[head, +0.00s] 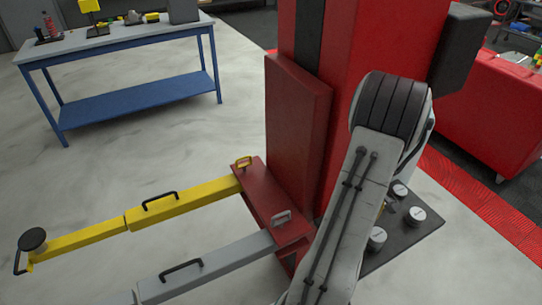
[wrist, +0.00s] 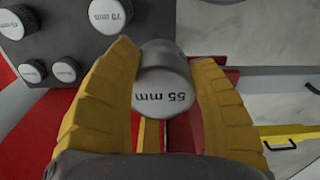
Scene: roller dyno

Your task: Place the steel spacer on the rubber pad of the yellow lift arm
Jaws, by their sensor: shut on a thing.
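My gripper (wrist: 166,62) is shut on a steel spacer (wrist: 163,92), a short grey cylinder with a pale end face marked "55 mm". It sits between the two yellow fingers in the wrist view. In the head view my arm hides the gripper and the held spacer. The yellow lift arm (head: 180,203) reaches left from the red post in the head view, and part of it shows at the right of the wrist view (wrist: 296,130). Its round black rubber pad (head: 32,239) is at the far left end, bare and well away from my arm.
A dark tray (head: 428,226) by the post's right side holds several other spacers, one marked 70 mm (wrist: 109,12). A grey lift arm (head: 215,263) lies in front of the yellow one. A blue workbench (head: 130,43) stands behind. Floor between bench and yellow arm is clear.

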